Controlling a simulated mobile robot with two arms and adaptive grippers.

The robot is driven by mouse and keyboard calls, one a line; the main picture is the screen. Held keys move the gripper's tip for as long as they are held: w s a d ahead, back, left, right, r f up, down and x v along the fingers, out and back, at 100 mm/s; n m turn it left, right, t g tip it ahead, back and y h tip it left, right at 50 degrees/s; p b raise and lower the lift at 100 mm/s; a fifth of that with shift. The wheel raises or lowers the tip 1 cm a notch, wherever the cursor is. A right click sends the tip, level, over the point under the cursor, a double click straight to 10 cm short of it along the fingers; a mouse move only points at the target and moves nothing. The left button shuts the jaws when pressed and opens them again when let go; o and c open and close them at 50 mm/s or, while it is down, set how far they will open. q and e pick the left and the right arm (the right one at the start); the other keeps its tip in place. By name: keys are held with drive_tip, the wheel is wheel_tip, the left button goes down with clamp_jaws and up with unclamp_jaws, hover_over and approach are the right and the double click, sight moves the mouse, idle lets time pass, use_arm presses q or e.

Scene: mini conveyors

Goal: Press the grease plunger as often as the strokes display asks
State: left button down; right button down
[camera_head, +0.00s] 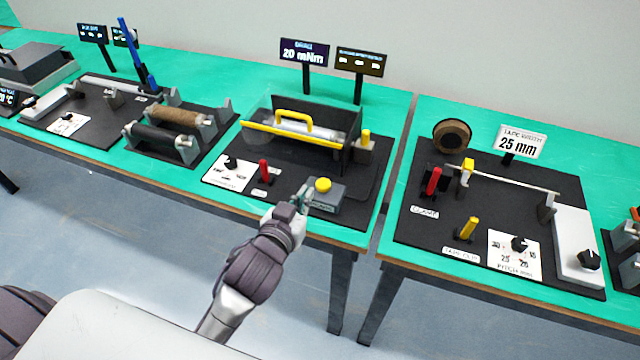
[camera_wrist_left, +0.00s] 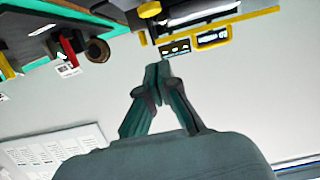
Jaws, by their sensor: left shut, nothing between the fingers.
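My left gripper (camera_head: 304,194) is shut and empty, just left of a round yellow button (camera_head: 323,185) on a grey box (camera_head: 327,199). I cannot tell whether it touches the box. Its closed fingers show in the left wrist view (camera_wrist_left: 158,78). A yellow-capped post (camera_head: 365,136) stands on a small grey block farther back. I cannot tell which of the two yellow parts is the grease plunger. A display (camera_head: 303,52) reads 20 mNm. A second dark display (camera_head: 360,62) beside it has small lit marks that I cannot read. My right gripper is not in view.
A clear cover with a yellow handle (camera_head: 294,117) stands behind the button. A red lever (camera_head: 264,170) and a dial panel (camera_head: 230,173) are left of my gripper. A gap separates this table from the right one, which holds a tape station (camera_head: 485,215).

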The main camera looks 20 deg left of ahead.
use_arm(q)
drive_tip(key=p, duration=0.2)
hover_over(321, 189)
wheel_tip(321, 189, down, 2)
drive_tip(key=shift+f, duration=0.1)
wheel_tip(321, 189, down, 3)
drive_tip(key=shift+s+r, duration=0.1)
drive_tip(key=shift+s+f, duration=0.1)
drive_tip(key=shift+f, duration=0.55)
wheel_tip(321, 189, down, 2)
drive_tip(key=shift+f+b, duration=0.1)
drive_tip(key=shift+b, duration=0.8)
